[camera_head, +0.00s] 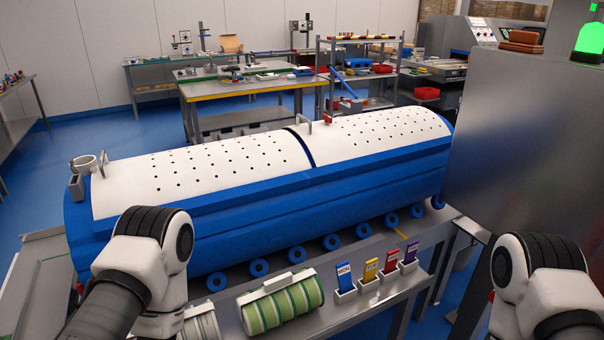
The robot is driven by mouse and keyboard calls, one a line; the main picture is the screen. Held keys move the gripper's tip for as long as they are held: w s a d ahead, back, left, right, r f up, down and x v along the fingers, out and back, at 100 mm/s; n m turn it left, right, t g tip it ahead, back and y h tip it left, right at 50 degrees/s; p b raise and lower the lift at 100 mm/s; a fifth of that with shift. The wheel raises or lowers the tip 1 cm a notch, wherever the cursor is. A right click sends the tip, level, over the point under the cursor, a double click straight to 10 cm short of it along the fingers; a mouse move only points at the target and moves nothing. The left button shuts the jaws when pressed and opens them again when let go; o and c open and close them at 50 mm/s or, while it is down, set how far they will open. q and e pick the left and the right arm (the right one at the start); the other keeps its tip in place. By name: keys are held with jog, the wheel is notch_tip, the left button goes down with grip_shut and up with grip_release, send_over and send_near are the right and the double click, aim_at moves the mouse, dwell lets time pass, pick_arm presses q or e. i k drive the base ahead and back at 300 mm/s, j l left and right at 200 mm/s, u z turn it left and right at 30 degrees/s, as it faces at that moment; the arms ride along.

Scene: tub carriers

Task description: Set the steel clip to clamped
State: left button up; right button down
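I cannot tell for sure which part is the steel clip. A small grey metal piece (77,187) sits at the left end of the long blue tub (230,222), below a pale ring-shaped fitting (87,164). A pale metal loop (304,123) stands upright where the tub's two white perforated covers (200,165) meet, with a small red piece (327,118) to its right. Whether any of these is clamped is too small to tell. My two arms show at the lower left and lower right, away from these parts. Neither gripper's fingers are visible.
A green-striped roll (281,306) lies on the grey front bench, beside coloured tags in white holders, such as the blue one (344,276). Blue floor (120,137) is open behind.

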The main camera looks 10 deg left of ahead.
aim_at(74, 171)
jog(key=u, duration=1.45)
